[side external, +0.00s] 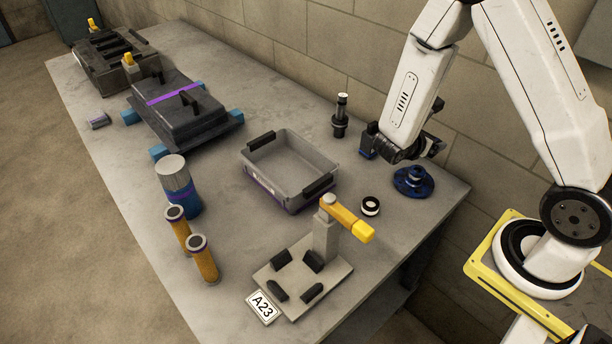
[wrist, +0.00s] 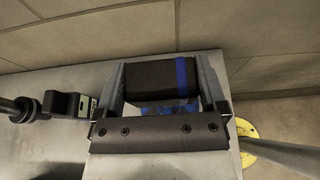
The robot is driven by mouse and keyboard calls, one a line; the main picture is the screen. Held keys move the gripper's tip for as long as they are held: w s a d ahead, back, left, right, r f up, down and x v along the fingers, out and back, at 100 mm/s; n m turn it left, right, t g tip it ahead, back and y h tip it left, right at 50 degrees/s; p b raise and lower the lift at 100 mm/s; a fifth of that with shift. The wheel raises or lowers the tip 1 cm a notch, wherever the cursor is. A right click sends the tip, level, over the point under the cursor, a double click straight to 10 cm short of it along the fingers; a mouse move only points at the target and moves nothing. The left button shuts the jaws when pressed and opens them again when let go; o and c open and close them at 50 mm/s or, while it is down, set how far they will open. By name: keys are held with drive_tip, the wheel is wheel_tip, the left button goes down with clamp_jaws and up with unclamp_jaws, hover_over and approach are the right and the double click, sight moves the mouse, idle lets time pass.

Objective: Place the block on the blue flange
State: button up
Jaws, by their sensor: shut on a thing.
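The block (wrist: 150,62) is dark grey with a blue band near its right end in the wrist view. My gripper (wrist: 163,78) is shut on it, one finger at each end. The blue flange (side external: 413,182) lies flat on the bench near its back right edge in the side view, with a round raised hub. My gripper (side external: 390,145) is above the bench, up and left of the flange in that view, with the block apart from it. In the wrist view a bit of blue flange (wrist: 165,109) shows below the block, which hides most of it.
A grey tray (side external: 290,153) stands left of the flange. A dark upright cylinder (side external: 340,118) stands behind, near the wall. A fixture with a yellow arm (side external: 347,219) stands nearer the front.

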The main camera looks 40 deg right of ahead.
sight(417, 170)
drive_tip(key=shift+f, duration=1.4)
drive_tip(key=shift+f, duration=1.8)
drive_tip(key=shift+f, duration=0.1)
drive_tip(key=o, duration=1)
drive_tip(key=shift+a, duration=0.1)
drive_tip(key=v, duration=1.2)
